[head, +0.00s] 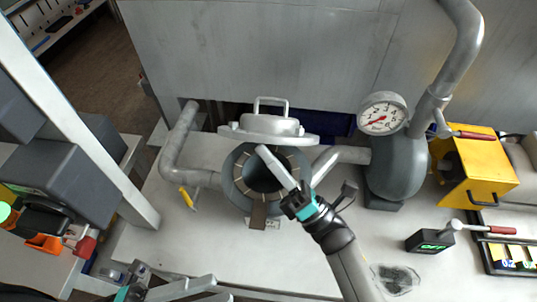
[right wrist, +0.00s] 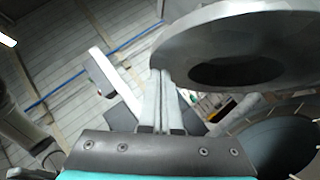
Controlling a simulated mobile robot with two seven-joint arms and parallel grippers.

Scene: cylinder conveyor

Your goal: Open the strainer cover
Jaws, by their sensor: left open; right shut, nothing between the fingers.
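The strainer cover (head: 268,128) is a grey metal disc with a loop handle on top. It is raised at the back of the strainer body (head: 232,180), whose round dark opening is exposed. My right gripper (head: 263,150) is shut and empty, its fingers reaching over the opening to just below the cover. In the right wrist view the shut fingers (right wrist: 157,72) are beside the cover's rim, with the cover (right wrist: 215,38) at upper right; I cannot tell whether they touch. My left gripper (head: 221,288) is open and empty at the bottom edge, over the table's front.
Pipes (head: 178,150) join the strainer on both sides. A pressure gauge (head: 382,114) stands on a grey housing to the right. A yellow box (head: 475,165) and a green-lit display (head: 429,240) are further right. A metal wall closes off the back.

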